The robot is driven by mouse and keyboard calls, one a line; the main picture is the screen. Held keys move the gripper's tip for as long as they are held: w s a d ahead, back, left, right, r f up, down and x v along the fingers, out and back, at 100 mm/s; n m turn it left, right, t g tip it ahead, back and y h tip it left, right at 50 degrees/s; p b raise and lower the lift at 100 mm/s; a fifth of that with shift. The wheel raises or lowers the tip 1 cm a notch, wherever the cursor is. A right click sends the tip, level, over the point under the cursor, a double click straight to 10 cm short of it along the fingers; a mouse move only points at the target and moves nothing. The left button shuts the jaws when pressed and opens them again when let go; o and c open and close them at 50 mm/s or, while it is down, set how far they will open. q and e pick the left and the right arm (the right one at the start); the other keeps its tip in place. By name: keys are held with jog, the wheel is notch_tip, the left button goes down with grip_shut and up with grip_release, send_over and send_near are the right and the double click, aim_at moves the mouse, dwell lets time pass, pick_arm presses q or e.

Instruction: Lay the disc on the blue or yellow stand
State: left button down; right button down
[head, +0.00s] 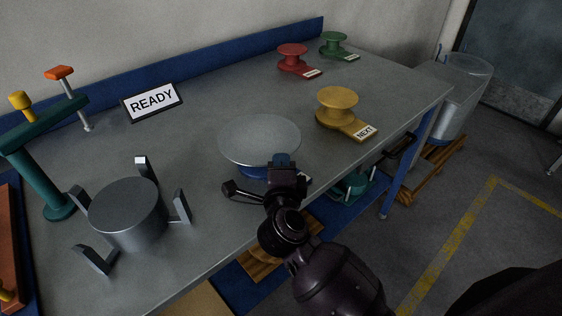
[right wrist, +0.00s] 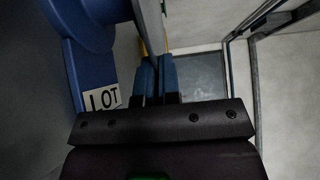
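The disc (head: 259,135) is a wide, flat grey plate, roughly level over the blue stand (head: 252,171). The disc hides most of that stand; I cannot tell whether they touch. In the right wrist view the disc (right wrist: 151,22) shows nearly edge-on beside the blue stand (right wrist: 72,50), which has a LOT label. My right gripper (head: 283,159) is at the disc's near rim; in the wrist view its blue fingers (right wrist: 158,72) are close together on that rim. The yellow stand (head: 338,98), with a NEXT label, stands empty to the right. My left gripper is out of view.
Red (head: 292,55) and green (head: 334,42) stands are empty at the back right. A grey chuck with jaws (head: 128,212) sits at the left, near a teal clamp post (head: 42,178). A READY sign (head: 152,101) stands behind. The bench between disc and sign is clear.

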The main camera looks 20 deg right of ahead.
jog(key=shift+f, duration=0.2)
jog(key=c, duration=1.2)
grip_release()
jog(key=shift+c, duration=0.2)
jog(key=v, duration=1.1)
jog(key=shift+d, duration=0.1)
